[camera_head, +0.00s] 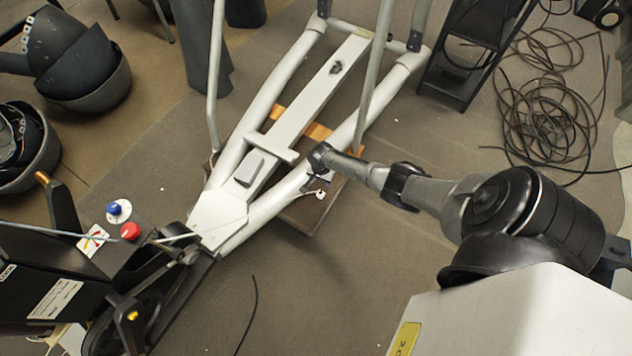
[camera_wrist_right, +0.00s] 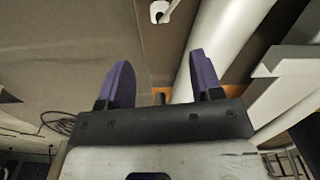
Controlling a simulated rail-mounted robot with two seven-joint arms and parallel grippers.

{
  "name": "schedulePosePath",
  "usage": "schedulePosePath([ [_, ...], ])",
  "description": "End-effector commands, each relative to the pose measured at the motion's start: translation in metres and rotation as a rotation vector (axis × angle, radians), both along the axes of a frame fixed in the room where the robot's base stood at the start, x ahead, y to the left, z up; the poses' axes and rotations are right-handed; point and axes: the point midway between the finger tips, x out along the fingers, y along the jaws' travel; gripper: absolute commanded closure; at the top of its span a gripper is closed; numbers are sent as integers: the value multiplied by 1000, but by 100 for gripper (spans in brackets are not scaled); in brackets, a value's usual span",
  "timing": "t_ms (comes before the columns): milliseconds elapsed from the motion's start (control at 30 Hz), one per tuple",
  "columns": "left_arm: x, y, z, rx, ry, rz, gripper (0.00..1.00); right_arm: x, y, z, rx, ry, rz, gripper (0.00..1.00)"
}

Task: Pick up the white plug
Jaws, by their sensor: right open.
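The white plug (camera_head: 320,194) is a small white piece near the frame tube of the elliptical machine, close to my right gripper in the head view. A small white piece that looks like the plug (camera_wrist_right: 160,10) shows at the top edge of the right wrist view, partly cut off. My right gripper (camera_head: 318,179) points down beside the plug. In the wrist view, its two purple fingers (camera_wrist_right: 163,80) stand apart with nothing between them, and the white piece lies beyond their tips. My left gripper is not in view.
The grey elliptical frame (camera_head: 285,85) stands close to my right gripper. A brown board (camera_head: 312,213) lies under it. A control box with a red button (camera_head: 130,230) is at lower left. Tangled black cables (camera_head: 545,110) lie at upper right. The floor at bottom centre is mostly clear.

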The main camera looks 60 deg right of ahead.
Motion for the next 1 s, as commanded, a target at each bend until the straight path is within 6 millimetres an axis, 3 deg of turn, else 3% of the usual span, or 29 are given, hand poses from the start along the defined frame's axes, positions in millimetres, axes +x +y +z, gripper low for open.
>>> schedulePosePath([
  [167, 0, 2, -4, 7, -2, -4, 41, 1, 0, -5, -2, -5, -105, 40],
  [600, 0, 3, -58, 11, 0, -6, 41, 1, 0, -71, -2, -4, -120, 40],
  [1000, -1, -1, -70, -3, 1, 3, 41, 1, 0, -87, -2, -5, -119, 40],
])
